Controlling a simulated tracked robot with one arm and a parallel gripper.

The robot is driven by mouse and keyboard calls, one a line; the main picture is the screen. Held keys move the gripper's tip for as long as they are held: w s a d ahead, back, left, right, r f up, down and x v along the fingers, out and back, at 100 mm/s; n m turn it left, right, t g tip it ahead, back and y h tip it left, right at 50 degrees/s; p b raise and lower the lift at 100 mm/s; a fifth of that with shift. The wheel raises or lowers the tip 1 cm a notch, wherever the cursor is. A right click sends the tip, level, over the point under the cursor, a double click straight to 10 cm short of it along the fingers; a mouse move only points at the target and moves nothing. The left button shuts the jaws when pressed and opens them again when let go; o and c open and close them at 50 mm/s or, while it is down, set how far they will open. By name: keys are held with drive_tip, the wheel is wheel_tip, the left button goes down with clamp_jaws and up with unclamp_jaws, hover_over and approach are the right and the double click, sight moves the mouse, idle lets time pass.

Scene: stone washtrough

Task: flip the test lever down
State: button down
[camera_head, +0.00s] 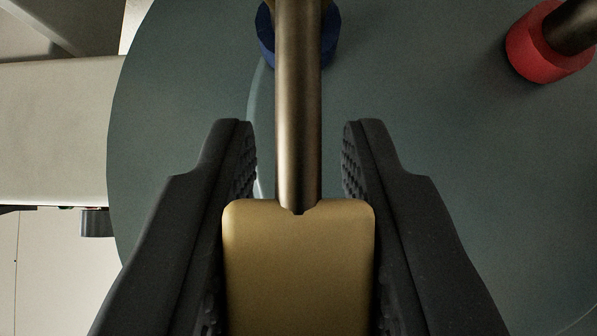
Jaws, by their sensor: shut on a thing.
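A lever has a bronze-coloured metal rod (298,110) that runs down the picture from a dark blue collar (267,35) at the top. Its near end is a gold block handle (298,270) with rounded corners. My gripper (302,128) has one dark, ridged finger on each side of this lever and is shut on the gold block. The fingertips reach past the block along the rod, with gaps between them and the rod. No label shows which lever this is. The lower end of the block is cut off by the picture edge.
A large rounded grey-green plate (430,130) lies behind the lever. A red collar (535,50) with another metal rod (573,25) stands at the upper right, apart from my gripper. A pale beam (60,130) is at the left.

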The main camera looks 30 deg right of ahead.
drive_tip(key=shift+a+f, duration=0.1)
drive_tip(key=shift+f, duration=0.05)
drive_tip(key=c, duration=1.2)
unclamp_jaws()
drive_tip(key=shift+s, duration=0.1)
drive_tip(key=b+v, duration=0.3)
drive_tip(key=v, duration=1)
drive_tip(key=shift+s+f, duration=0.15)
drive_tip(key=shift+s, duration=0.05)
